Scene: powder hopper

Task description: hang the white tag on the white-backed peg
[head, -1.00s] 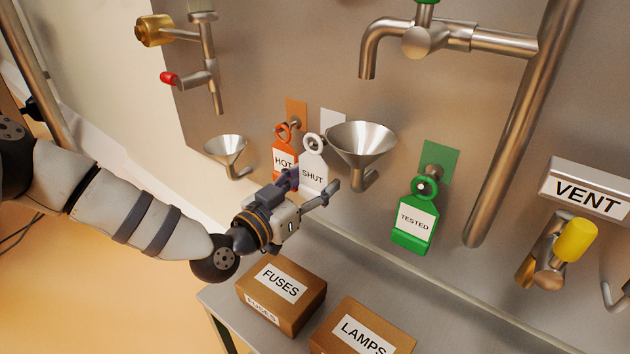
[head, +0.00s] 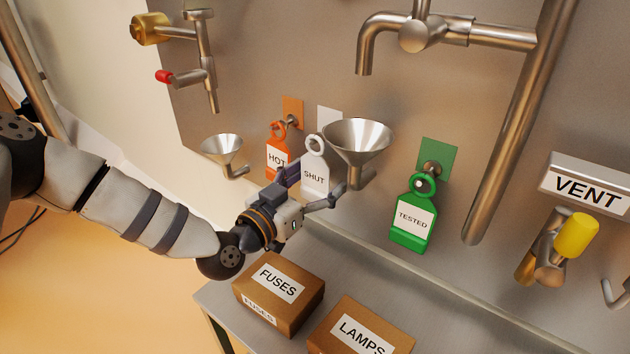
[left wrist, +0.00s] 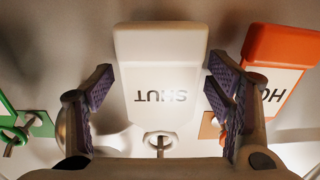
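The white tag (head: 314,176), marked SHUT, stands upright in front of the white backing plate (head: 328,117). In the left wrist view the tag (left wrist: 161,70) appears upside down, between the two fingers of my left gripper (left wrist: 162,88). Narrow gaps show on both sides, so the gripper is open around the tag. A thin pin shows inside the tag's ring (left wrist: 158,136), but I cannot tell how far the ring sits on the peg. In the head view my left gripper (head: 315,184) is at the tag's lower part. My right gripper is not in view.
An orange HOT tag (head: 277,160) hangs close on the left. A steel funnel (head: 358,140) juts out close on the right. A green TESTED tag (head: 412,218) hangs farther right. FUSES (head: 277,290) and LAMPS (head: 360,335) boxes stand on the shelf below.

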